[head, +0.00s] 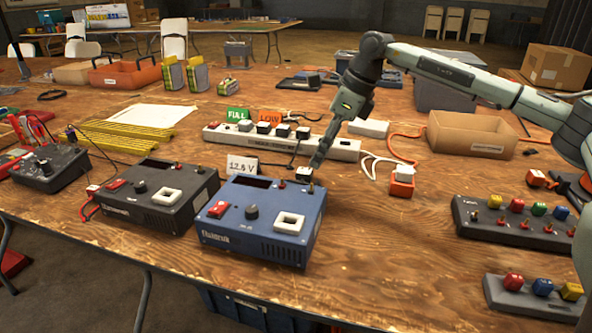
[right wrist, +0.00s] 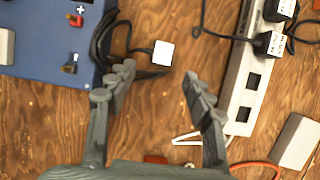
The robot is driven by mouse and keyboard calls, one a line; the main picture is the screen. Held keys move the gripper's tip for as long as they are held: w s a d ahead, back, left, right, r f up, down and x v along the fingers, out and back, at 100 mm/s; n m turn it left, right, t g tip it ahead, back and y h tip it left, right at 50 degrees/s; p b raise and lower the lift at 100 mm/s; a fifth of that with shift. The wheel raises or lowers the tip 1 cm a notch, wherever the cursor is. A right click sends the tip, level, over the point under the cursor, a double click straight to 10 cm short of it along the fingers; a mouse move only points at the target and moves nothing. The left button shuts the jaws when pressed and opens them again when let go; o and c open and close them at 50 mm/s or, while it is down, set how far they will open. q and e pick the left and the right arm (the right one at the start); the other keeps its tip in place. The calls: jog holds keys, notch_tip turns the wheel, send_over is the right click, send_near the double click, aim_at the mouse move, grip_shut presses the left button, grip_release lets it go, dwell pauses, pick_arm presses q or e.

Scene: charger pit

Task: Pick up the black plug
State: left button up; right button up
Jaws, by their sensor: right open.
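A black plug with a white top lies loose on the wooden table, beside the right edge of the blue charger (head: 262,222). It shows in the head view (head: 305,175), and in the right wrist view its white top (right wrist: 163,53) is just beyond the fingertips, between their lines. A black cable loops beside it. My right gripper (head: 320,155) is open and empty above the plug; its two spread fingers also show in the right wrist view (right wrist: 158,76). Other black plugs (right wrist: 270,43) sit in the white power strip (head: 345,150). My left gripper is not in view.
The power strip stands close to the right finger. A dark charger (head: 157,196) is left of the blue one. The table front, right of the blue charger, is clear.

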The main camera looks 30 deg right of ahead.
aim_at(311, 172)
jog(key=shift+x, duration=0.9)
jog(key=x, duration=0.4)
jog(key=shift+f, duration=0.35)
jog(key=shift+w+f, duration=0.1)
jog(key=shift+f, duration=0.05)
jog(key=c, duration=1.1)
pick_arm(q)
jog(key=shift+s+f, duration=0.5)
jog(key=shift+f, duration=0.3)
pick_arm(e)
grip_shut()
